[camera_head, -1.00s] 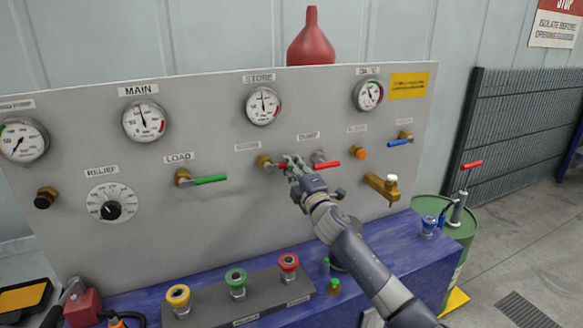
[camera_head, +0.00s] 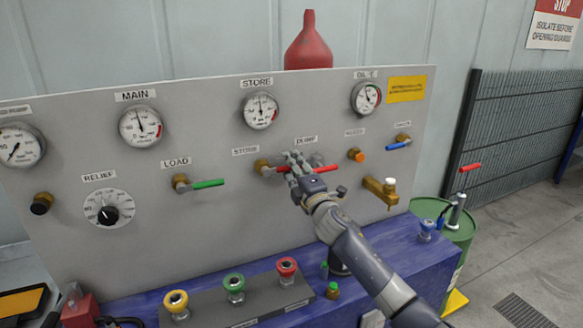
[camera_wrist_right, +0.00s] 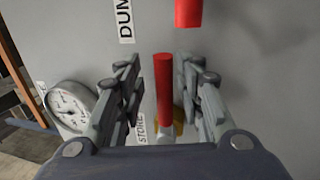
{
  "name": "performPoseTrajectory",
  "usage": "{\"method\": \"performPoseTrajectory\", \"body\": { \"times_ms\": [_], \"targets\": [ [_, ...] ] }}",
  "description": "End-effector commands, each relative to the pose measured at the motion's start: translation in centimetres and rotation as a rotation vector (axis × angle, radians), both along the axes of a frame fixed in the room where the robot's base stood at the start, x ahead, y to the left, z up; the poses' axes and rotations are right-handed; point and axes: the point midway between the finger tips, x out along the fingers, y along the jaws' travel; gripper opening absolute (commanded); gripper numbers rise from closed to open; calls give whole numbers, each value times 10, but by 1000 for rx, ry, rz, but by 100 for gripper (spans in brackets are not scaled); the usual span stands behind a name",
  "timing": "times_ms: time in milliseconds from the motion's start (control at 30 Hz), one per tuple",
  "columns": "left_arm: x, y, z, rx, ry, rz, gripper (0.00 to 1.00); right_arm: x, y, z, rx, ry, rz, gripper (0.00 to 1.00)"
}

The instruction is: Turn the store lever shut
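The store lever is a red handle (camera_wrist_right: 164,90) on a brass valve (camera_head: 262,167) under the STORE label, and it points right along the panel in the head view. My right gripper (camera_head: 293,164) is at this lever and hides part of it. In the right wrist view the gripper (camera_wrist_right: 160,85) is open, with one finger on each side of the red handle and a visible gap on both sides. My left gripper is not in view.
The red dump lever (camera_head: 325,169) is close to the right of my gripper; its end also shows in the wrist view (camera_wrist_right: 188,12). A green load lever (camera_head: 208,183) is to the left. Red, green and yellow knobs stand below. A brass tap (camera_head: 377,190) is to the right.

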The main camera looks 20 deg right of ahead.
Motion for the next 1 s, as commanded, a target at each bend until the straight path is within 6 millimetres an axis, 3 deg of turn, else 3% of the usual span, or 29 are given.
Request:
{"method": "performPoseTrajectory", "body": {
  "times_ms": [367,800,1000],
  "targets": [
    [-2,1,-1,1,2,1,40,-11,1,-6,2,5,3,34],
    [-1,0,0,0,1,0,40,-83,-3,-21,1,4,2,34],
    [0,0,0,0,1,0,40,-107,-4,-24,3,3,1,34]
  ]
}}
